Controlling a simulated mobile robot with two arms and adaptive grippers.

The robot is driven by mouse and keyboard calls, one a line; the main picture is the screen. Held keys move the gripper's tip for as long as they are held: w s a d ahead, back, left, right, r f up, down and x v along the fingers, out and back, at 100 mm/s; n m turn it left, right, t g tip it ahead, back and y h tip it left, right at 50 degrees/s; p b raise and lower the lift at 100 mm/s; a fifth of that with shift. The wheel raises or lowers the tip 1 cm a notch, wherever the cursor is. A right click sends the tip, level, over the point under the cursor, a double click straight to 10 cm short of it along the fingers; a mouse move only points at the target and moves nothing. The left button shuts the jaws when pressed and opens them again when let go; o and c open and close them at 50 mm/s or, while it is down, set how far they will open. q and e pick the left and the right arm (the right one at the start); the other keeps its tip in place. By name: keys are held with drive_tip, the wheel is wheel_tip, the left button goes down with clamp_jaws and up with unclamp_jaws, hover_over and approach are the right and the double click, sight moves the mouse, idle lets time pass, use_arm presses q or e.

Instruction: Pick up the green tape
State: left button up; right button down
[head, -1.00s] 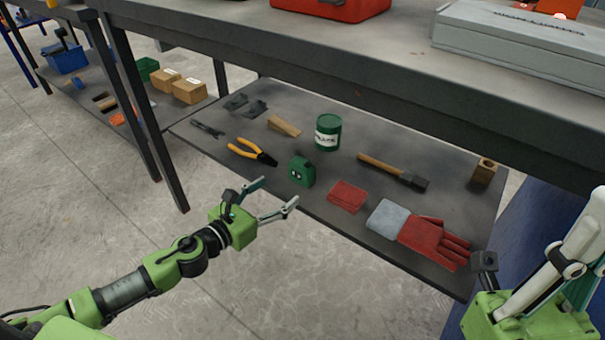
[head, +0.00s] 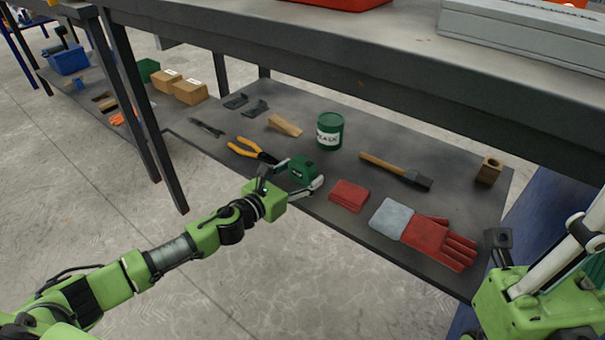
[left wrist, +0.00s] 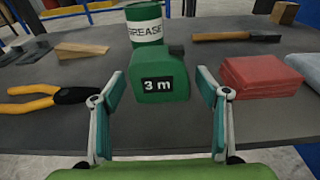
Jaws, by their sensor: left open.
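The green tape (head: 303,168) is a small green tape measure standing near the front edge of the lower shelf. In the left wrist view the tape (left wrist: 158,82) shows a black "3 m" label and stands ahead, between the two fingers. My left gripper (head: 295,178) is open, with its fingers reaching to either side of the tape; in the left wrist view the gripper (left wrist: 160,100) shows gaps on both sides of it. My right gripper (head: 540,250) is partly in view at the lower right, away from the tape; its jaw state is unclear.
A green grease can (head: 330,131) stands behind the tape. Orange-handled pliers (head: 252,150) lie to its left, and folded red cloth (head: 348,196) to its right. The upper bench top (head: 400,60) overhangs the shelf.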

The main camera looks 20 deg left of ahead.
use_arm(q)
drive_tip(key=shift+w+d+f, duration=0.1)
drive_tip(key=shift+w+d, duration=0.15)
drive_tip(key=shift+w, duration=0.35)
drive_tip(key=shift+c, duration=0.4)
drive_tip(key=c, duration=1.3)
drive_tip(key=shift+c, duration=0.2)
drive_tip(key=shift+r, duration=0.25)
